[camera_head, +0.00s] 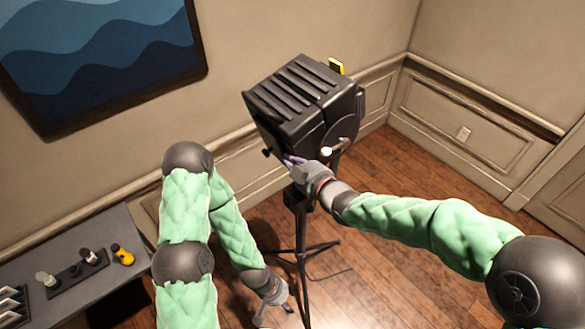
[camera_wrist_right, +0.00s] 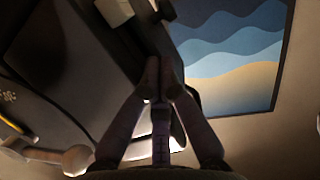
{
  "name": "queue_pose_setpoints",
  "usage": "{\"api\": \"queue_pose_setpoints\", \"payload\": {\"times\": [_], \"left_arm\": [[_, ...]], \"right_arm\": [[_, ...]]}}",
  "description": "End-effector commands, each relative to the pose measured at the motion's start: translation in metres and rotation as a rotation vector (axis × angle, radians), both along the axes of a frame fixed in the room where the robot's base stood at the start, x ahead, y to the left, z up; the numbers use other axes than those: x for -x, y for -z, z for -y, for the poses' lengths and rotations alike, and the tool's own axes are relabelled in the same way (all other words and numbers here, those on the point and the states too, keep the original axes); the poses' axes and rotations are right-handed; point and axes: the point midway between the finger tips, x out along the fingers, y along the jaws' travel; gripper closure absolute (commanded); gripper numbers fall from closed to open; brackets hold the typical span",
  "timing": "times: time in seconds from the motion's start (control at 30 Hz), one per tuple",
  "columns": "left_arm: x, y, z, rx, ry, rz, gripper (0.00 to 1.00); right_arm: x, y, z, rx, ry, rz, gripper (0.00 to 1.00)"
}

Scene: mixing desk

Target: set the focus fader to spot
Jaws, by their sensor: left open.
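A black stage lamp (camera_head: 305,100) stands on a tripod in the middle of the head view. Its dark housing also fills the left of the right wrist view (camera_wrist_right: 75,60). My right gripper (camera_head: 290,160) is at the lower left side of the lamp. In the wrist view its two fingertips (camera_wrist_right: 163,75) are close together beside the housing. Shadow hides whether anything is between them. I cannot make out the focus fader or its markings. My left gripper (camera_head: 277,308) is open and low, near the tripod legs, apart from the lamp.
A pale round knob (camera_head: 326,151) sits on the lamp's near side, right of my right gripper. The tripod (camera_head: 302,260) stands on the wooden floor. A grey desk (camera_head: 100,245) at the left holds a yellow-orange object (camera_head: 122,255) and small knobs. Floor at the right is clear.

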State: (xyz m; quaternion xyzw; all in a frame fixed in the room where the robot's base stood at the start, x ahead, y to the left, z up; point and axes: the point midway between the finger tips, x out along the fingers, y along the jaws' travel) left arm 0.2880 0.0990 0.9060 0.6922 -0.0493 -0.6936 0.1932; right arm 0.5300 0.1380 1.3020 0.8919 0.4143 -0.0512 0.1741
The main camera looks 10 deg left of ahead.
Motion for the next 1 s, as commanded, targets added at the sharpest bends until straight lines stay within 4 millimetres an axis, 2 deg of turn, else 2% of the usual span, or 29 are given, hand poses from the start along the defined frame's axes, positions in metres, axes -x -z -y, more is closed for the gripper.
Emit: {"api": "queue_pose_setpoints", "payload": {"times": [0.03,0.5,0.7,0.9,1.0], "left_arm": [[0.001,-0.001,0.0,0.0,0.0,-0.001,0.52],[0.0,0.008,0.0,0.0,0.0,0.0,0.52],[0.0,0.008,0.0,0.0,0.0,-0.001,0.52],[0.0,0.008,0.0,0.0,0.0,0.0,0.52],[0.0,0.01,0.0,0.0,0.0,0.0,0.52]], "right_arm": [[0.003,-0.007,0.004,-0.002,0.001,0.003,1.0],[0.054,-0.022,0.06,-0.001,0.002,0.001,1.0],[0.064,-0.025,0.071,-0.001,0.001,0.0,1.0],[0.065,-0.025,0.072,0.0,0.0,0.0,1.0],[0.064,-0.018,0.074,0.001,0.006,-0.014,1.0]]}}
